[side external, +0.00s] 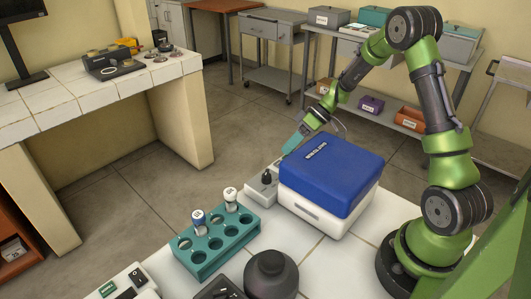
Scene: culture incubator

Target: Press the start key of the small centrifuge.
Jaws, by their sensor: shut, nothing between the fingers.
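I cannot tell for sure which device is the small centrifuge. A box with a blue lid and white base (325,205) stands on the white tiled bench, with an unreadable label on its lid. A dark, rounded device (271,273) is at the bottom edge, partly cut off. No start key can be made out. My gripper (284,156) is shut and empty, pointing down-left behind the blue lid's far left corner. It is above and behind a small grey box with a black knob (266,178); contact cannot be judged.
A teal rack (205,265) holds two capped tubes in front of the grey box. A pale panel with green and black parts (130,283) and a dark object (220,289) are cut off at the bottom. Another tiled bench (110,90) stands across the floor.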

